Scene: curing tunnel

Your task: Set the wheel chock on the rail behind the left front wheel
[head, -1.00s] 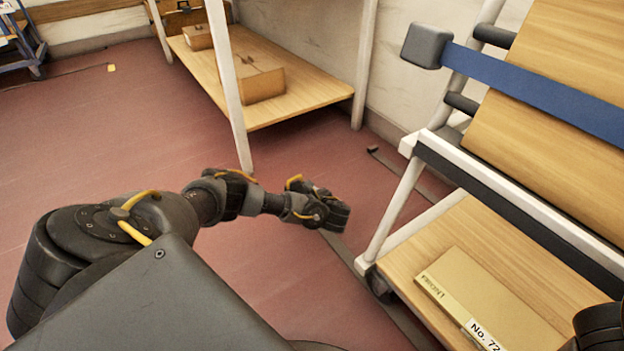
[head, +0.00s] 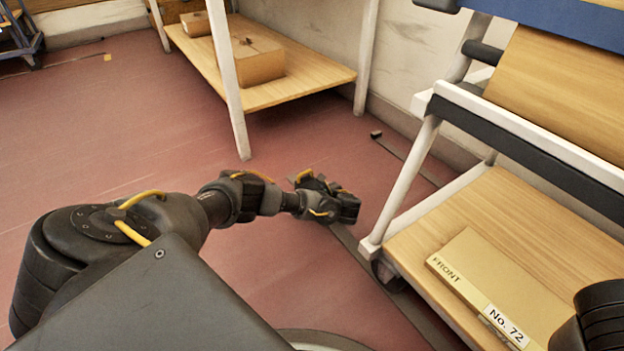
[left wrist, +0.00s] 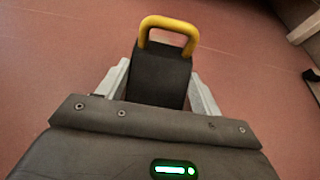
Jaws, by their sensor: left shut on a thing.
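The wheel chock (left wrist: 160,75) is a black block with a yellow loop handle. In the left wrist view it sits between the two grey fingers of my left gripper (left wrist: 160,88), which is shut on it. In the head view my left gripper (head: 340,205) is low over the red floor, close to the near rail (head: 375,280), a dark strip. The chock is hard to make out there. A dark wheel (head: 388,274) stands on that rail under the corner of the white-framed cart (head: 425,150), right of and nearer than the gripper. My right gripper does not show.
The cart's lower shelf holds a flat box (head: 487,285) marked "FRONT" and "No. 72". A far rail (head: 410,160) runs behind, with a small dark block (head: 376,134) at its end. A wooden shelf (head: 300,98) with boxes stands at the back.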

